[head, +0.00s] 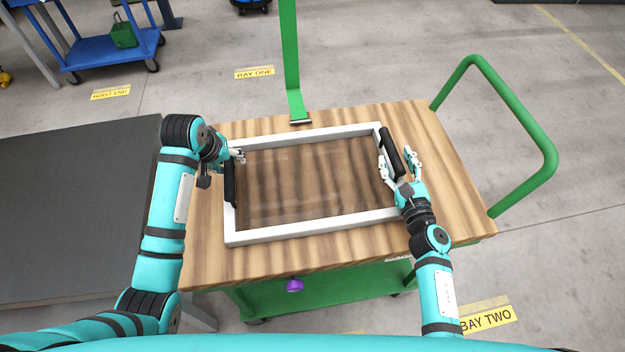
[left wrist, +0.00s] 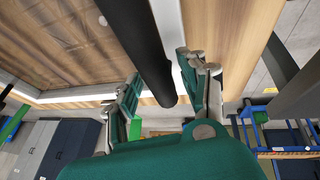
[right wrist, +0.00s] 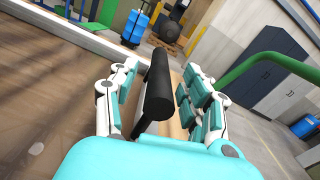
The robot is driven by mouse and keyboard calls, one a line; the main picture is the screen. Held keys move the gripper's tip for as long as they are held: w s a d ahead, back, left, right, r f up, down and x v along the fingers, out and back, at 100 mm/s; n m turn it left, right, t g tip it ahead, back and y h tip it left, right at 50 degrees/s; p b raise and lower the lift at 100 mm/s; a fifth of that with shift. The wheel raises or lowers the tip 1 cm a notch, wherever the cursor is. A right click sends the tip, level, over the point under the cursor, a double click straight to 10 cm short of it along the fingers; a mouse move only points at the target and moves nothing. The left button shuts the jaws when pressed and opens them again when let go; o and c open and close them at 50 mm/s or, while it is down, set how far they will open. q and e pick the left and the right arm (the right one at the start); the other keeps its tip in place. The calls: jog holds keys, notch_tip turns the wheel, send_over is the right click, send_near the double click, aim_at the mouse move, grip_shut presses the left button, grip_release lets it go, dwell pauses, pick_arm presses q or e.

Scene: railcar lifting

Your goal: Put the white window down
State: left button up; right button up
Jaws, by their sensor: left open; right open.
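The white window (head: 300,232) lies flat on the wooden top of a green cart, with a clear pane and a black handle on each short side. My left gripper (head: 240,155) is at the left handle (head: 230,182). In the left wrist view that handle (left wrist: 140,45) passes between the open fingers (left wrist: 158,90). My right gripper (head: 400,165) is at the right handle (head: 391,152). In the right wrist view the handle (right wrist: 157,85) stands between the open fingers (right wrist: 160,95), with gaps on both sides.
The cart's wooden top (head: 455,205) has bare margin around the window. A green post (head: 291,60) rises at its back edge and a green push rail (head: 540,140) at its right. A dark grey table (head: 70,210) stands to the left.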

pick_arm(q)
jog(key=shift+r, duration=0.3)
pick_arm(e)
jog(key=shift+f, duration=0.1)
jog(key=shift+s, duration=0.15)
jog(key=s, duration=0.3)
jog(key=s+d, duration=0.1)
jog(key=s, duration=0.3)
jog(key=s+d, duration=0.1)
jog(key=s, duration=0.3)
jog(key=shift+s+d, duration=0.15)
jog(key=shift+s, duration=0.1)
pick_arm(q)
jog(key=v, duration=1.1)
jog(key=shift+s+r, duration=0.15)
jog(key=shift+s, duration=0.1)
